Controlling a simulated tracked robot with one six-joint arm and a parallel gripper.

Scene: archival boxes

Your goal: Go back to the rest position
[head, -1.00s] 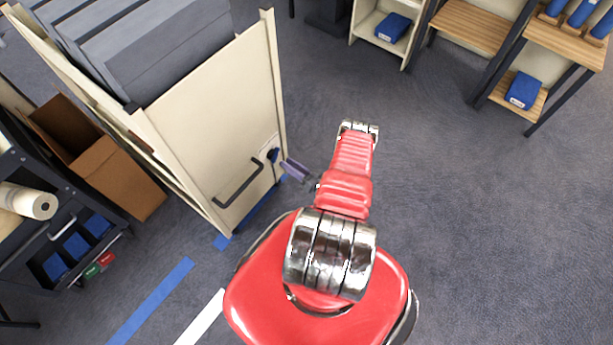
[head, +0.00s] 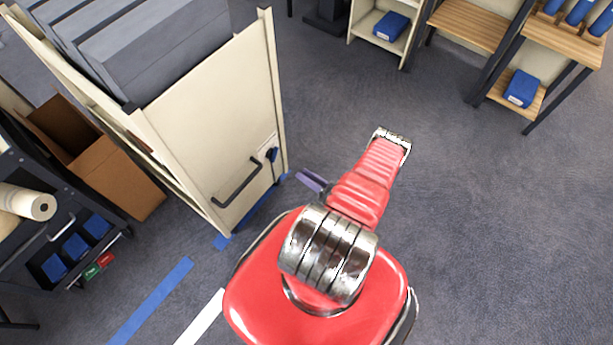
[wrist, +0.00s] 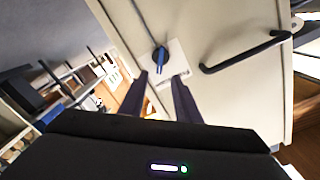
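My gripper (head: 312,181) is in front of the cream cabinet's end panel, clear of it and to the lower right of its blue-and-black knob (head: 272,155). In the wrist view the two dark fingers of my gripper (wrist: 160,92) stand apart with nothing between them. The knob (wrist: 160,60) sits on a pale plate just beyond the fingertips in that view. My red arm reaches up and bends to the right in the head view.
The cream cabinet (head: 215,110) holds grey boxes (head: 160,45) and has a dark handle (head: 237,184). A cardboard box (head: 115,175) and a dark cart (head: 55,230) stand at left. Shelves with blue boxes (head: 522,89) stand at upper right. The floor (head: 480,220) at right is clear.

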